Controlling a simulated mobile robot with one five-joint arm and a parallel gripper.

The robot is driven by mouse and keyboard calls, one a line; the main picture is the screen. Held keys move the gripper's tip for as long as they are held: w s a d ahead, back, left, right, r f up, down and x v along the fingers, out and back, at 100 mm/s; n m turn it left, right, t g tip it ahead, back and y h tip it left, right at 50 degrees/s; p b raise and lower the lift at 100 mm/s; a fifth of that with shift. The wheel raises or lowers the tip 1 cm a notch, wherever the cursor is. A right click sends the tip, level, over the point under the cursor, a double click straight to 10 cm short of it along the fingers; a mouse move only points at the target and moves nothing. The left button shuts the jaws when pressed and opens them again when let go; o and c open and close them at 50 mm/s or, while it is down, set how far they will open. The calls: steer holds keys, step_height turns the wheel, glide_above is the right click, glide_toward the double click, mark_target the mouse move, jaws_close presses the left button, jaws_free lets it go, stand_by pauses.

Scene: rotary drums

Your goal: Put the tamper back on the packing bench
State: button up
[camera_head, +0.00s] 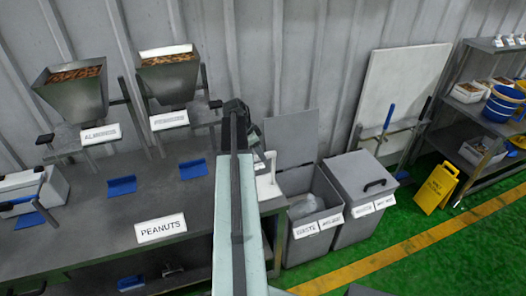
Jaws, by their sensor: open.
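My arm reaches up the middle of the view, and my gripper (237,108) is at its dark far end, above the back right part of the bench. The jaws are open, with nothing seen between them. The grey metal bench (85,212) fills the left, with a white PEANUTS sign on its front. A small white upright piece (270,167) stands on a flat base at the bench's right end, just right of my arm. I cannot tell whether it is the tamper; no tamper shows clearly. My arm hides part of the bench.
Two hoppers (78,92) of nuts stand at the bench's back, with blue scoops or trays (122,186) below them. Two grey waste bins (312,212), one open, stand right of the bench. A yellow floor sign (436,187) and shelving are farther right.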

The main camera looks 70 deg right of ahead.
steer(key=p+v, duration=0.4)
steer(key=v, duration=0.2)
steer(key=shift+r, duration=0.2)
steer(key=shift+f, duration=0.1)
steer(key=shift+w+a, duration=0.2)
steer(key=shift+w, duration=0.1)
steer(key=w+a+f+n+t, duration=0.1)
steer(key=w+a+n, duration=0.6)
steer(key=w+a, duration=0.7)
steer(key=w+a+n+t, duration=0.2)
steer(key=w+a+n, duration=0.5)
steer(key=w+a, duration=0.7)
steer(key=a+n+y, duration=0.2)
steer(key=a+n, duration=1.2)
steer(key=a, duration=2.3)
steer(key=shift+f+y, duration=0.4)
steer(key=shift+f, duration=0.05)
